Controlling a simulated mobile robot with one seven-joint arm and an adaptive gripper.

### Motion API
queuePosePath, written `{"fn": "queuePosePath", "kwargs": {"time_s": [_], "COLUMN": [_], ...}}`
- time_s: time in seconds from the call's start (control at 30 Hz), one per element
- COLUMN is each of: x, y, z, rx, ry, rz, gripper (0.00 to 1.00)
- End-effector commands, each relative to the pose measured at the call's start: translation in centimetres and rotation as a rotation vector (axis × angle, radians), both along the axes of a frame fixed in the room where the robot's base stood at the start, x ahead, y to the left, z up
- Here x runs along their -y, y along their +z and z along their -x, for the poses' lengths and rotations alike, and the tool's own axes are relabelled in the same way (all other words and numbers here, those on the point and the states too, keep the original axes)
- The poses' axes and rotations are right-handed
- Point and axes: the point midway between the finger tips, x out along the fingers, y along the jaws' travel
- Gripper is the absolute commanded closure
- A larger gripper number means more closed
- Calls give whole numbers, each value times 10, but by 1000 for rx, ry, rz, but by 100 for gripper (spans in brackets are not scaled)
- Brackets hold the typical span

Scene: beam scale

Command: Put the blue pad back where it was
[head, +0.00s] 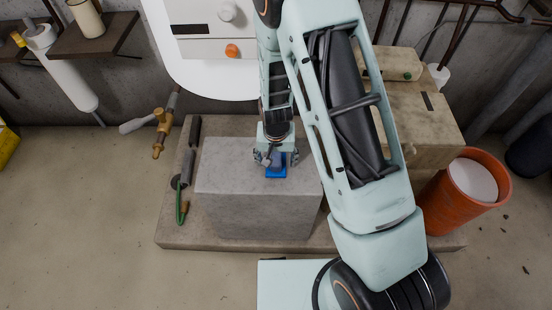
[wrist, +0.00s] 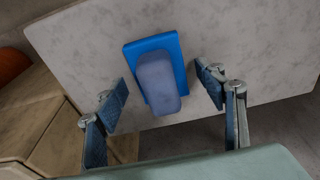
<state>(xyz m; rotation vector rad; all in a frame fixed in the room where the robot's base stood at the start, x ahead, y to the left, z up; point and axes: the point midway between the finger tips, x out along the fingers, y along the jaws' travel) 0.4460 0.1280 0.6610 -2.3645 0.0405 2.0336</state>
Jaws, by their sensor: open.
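A flat bright blue pad (wrist: 132,55) lies on top of the pale grey stone block (wrist: 85,40) in the wrist view. A duller blue-grey rounded block (wrist: 158,82) lies over it and hides its middle. The bright blue piece also shows in the head view (head: 275,173), on the grey block (head: 258,210). My gripper (head: 275,160) is over it, pointing down. In the wrist view my gripper (wrist: 163,85) is open, with one finger on each side of the blue-grey block and visible gaps between. It holds nothing.
A white panel with an orange knob (head: 232,50) stands behind. Tan wooden boxes (head: 425,115) and an orange bucket (head: 440,199) are at right. A brass valve (head: 161,130) and a green hose (head: 179,207) lie left.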

Motion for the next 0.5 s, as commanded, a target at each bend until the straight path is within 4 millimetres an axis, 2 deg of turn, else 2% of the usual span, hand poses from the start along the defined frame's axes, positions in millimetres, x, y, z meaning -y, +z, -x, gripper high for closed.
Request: {"fn": "queuePosePath", "kwargs": {"time_s": [0.27,0.5], "x": [0,-1], "y": [7,46], "z": [0,5], "rx": [1,5], "ry": [0,2], "rz": [0,-2], "gripper": [36,36]}}
